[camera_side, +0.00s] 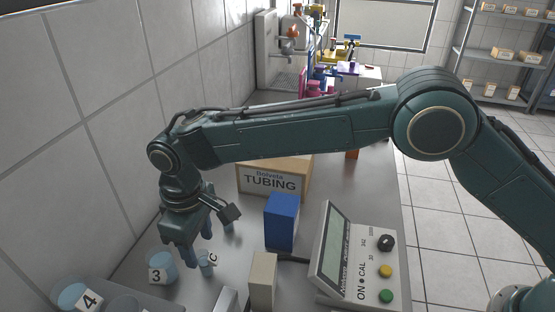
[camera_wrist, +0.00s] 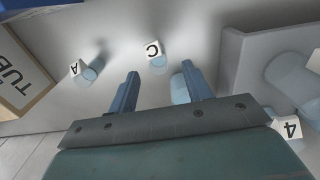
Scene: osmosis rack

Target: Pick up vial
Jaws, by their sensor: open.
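In the wrist view, vial C (camera_wrist: 157,60) lies beyond and between the fingertips of my gripper (camera_wrist: 160,73). The jaws are open with nothing held between them. A second vial labelled A (camera_wrist: 91,70) stands to the left in the wrist view.
A blue box (camera_side: 281,222), a beige block (camera_side: 263,280), a tubing carton (camera_side: 273,180) and a meter (camera_side: 355,265) stand to the right.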

